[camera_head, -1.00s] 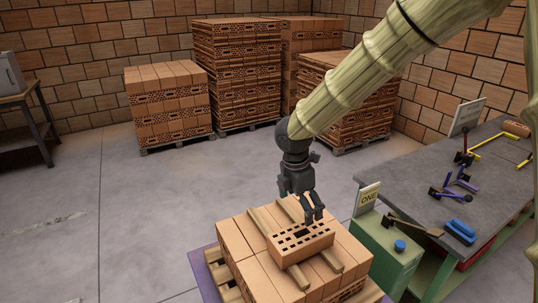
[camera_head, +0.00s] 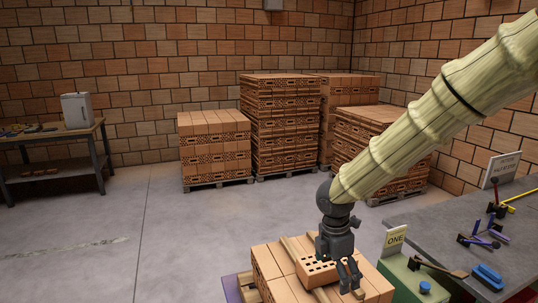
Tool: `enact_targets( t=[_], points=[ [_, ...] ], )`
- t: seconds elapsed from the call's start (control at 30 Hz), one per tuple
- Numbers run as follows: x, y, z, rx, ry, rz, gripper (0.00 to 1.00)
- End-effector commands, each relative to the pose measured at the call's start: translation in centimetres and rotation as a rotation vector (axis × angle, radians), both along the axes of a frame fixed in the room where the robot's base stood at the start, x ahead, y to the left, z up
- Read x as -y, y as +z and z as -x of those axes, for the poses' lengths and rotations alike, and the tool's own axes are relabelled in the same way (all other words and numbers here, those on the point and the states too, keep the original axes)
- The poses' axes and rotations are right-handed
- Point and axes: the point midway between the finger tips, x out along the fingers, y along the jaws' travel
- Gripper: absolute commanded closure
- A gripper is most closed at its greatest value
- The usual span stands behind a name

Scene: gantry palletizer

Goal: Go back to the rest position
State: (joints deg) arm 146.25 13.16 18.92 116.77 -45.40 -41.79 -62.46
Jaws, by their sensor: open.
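My gripper (camera_head: 352,284) is dark and hangs at the end of the pale ribbed arm, low in the picture right of centre. Its fingers point down, apart and empty. A perforated orange brick (camera_head: 318,270) lies behind and left of the fingers, partly hidden by the gripper. It rests across wooden strips (camera_head: 298,250) on a stack of bricks (camera_head: 270,268). The gripper overlaps the stack in the picture; I cannot tell the height between them. The stack's lower part is cut off by the frame.
A green cabinet with a "ONE" sign (camera_head: 396,240) and a grey workbench (camera_head: 450,226) with tools stand to the right. Tall brick pallets (camera_head: 285,125) stand at the back. A side table (camera_head: 60,142) is far left. Open floor (camera_head: 150,215) lies left of the stack.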

Motion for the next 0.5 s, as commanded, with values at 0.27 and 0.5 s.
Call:
enact_targets(
  t=[0.27, 0.5],
  points=[
    [-0.8, -5.0, 2.0, -0.038, -0.118, -0.071, 0.0],
    [-2.1, -10.7, 4.8, -0.08, -0.281, -0.149, 0.0]
  ],
)
